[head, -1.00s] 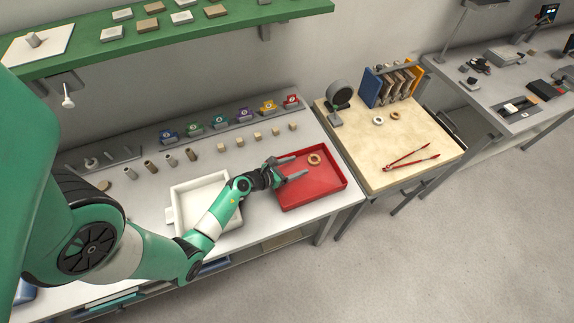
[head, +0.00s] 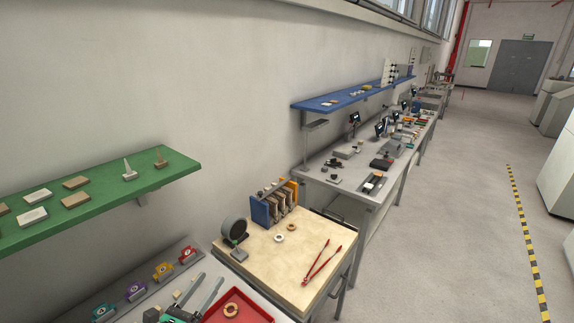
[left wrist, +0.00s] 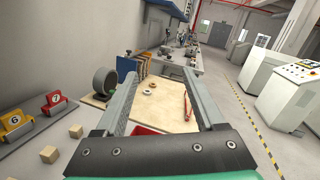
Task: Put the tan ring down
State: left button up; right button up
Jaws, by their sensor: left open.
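A tan ring (head: 231,310) lies flat in the red tray (head: 262,312), near the bottom edge of the head view. A second tan ring (head: 291,227) lies on the wooden-topped table (head: 268,258), beside a white ring (head: 279,238). My left gripper (head: 212,279) is open and empty, its fingers by the tray's left side, apart from the ring there. In the left wrist view my open fingers (left wrist: 160,80) point toward the wooden-topped table, with a strip of the red tray (left wrist: 145,130) between them. The ring in the tray is hidden there. My right gripper is out of view.
Red-handled tongs (head: 322,262), a round dark device (head: 235,232) and a rack of upright plates (head: 274,204) stand or lie on the wooden-topped table. A green shelf (head: 100,195) overhangs at left. Numbered coloured holders (head: 163,271) line the bench.

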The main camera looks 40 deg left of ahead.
pick_arm(q)
jog(key=w+d+r+n+t+y, duration=0.1)
jog(key=d+r+n+t+y, duration=0.15)
jog(key=r+n, duration=0.85)
jog(key=w+d+r+n+t+y, duration=0.1)
jog(key=d+r+n+y, duration=0.4)
jog(key=r, duration=1)
jog(key=w+d+r+n+t+y, duration=0.1)
jog(key=r+n+t+y, duration=0.1)
jog(key=r+n, duration=0.95)
jog(key=d+r+t+h, duration=0.2)
jog(key=d+r+h, duration=0.4)
jog(key=d+h, duration=0.3)
jog(key=s+d+r+t+h, duration=0.1)
jog(key=d+r+t+h, duration=0.1)
jog(key=d+r+h, duration=0.4)
jog(key=d+h, duration=0.3)
jog(key=d, duration=0.2)
jog(key=shift+s+r, duration=0.25)
jog(key=shift+s, duration=0.05)
jog(key=shift+r+t+h, duration=0.1)
jog(key=shift+t+h, duration=0.15)
